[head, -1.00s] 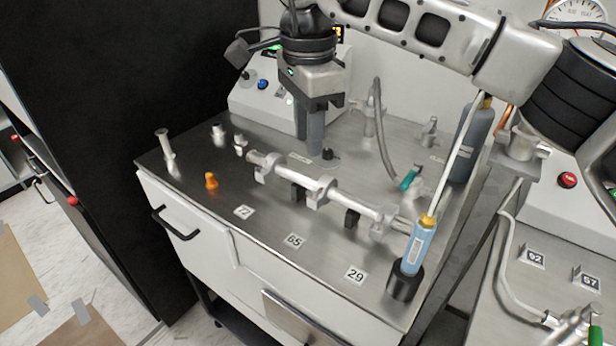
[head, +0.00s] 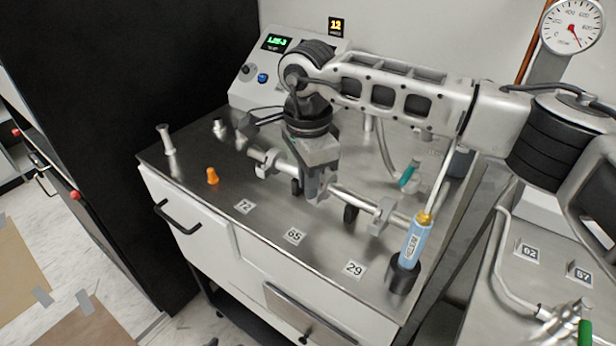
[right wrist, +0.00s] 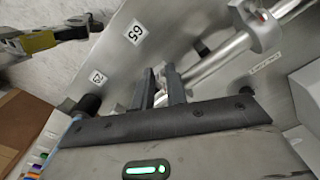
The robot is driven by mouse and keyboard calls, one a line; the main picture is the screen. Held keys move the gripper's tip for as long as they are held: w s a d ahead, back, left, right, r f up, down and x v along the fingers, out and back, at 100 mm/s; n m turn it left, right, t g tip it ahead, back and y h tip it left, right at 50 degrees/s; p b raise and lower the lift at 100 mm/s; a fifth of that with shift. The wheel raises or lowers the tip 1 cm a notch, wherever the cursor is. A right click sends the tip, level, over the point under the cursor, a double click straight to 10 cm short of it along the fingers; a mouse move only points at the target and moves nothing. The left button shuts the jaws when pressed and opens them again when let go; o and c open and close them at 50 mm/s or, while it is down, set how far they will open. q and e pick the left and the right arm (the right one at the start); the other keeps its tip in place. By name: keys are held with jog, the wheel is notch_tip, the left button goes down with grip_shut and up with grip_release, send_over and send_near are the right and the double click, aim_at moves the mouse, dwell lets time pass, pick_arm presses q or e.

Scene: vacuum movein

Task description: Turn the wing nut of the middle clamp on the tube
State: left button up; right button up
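The metal tube (head: 352,198) lies across the steel bench top, with a left clamp (head: 264,163), a middle clamp (head: 327,182) and a right clamp (head: 384,215). My right gripper (head: 314,194) points down at the middle clamp and covers most of it. In the right wrist view its two dark fingers (right wrist: 160,76) stand apart with a narrow gap, beside the tube (right wrist: 215,62). They hide the middle clamp's wing nut, and I cannot tell whether they touch it. Another clamp (right wrist: 257,27) shows further along the tube.
A blue cylinder (head: 414,246) stands in a black holder at the bench's front right. An orange piece (head: 212,176) and a metal fitting (head: 166,139) stand at the left. A hose with a teal handle (head: 407,176) is behind the tube. The front strip with number cards is clear.

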grip_shut()
pick_arm(q)
jog(key=shift+s+f, duration=0.1)
jog(key=shift+s, duration=0.05)
jog(key=shift+f, duration=0.1)
jog(key=shift+s+f, duration=0.1)
pick_arm(e)
jog(key=shift+w+f+m+b, duration=0.1)
jog(key=shift+w+m+b, duration=0.05)
jog(key=shift+m+b, duration=0.75)
jog(key=m+b, duration=0.2)
jog(key=m, duration=0.1)
jog(key=shift+w+m, duration=0.2)
jog(key=shift+m, duration=0.1)
jog(key=m+b, duration=0.1)
jog(key=m, duration=0.2)
jog(key=shift+w, duration=0.15)
pick_arm(q)
jog(key=shift+w+d+f, duration=0.3)
jog(key=shift+d+f, duration=0.15)
jog(key=shift+f, duration=0.3)
pick_arm(e)
jog(key=shift+r+m, duration=0.2)
jog(key=shift+m, duration=0.4)
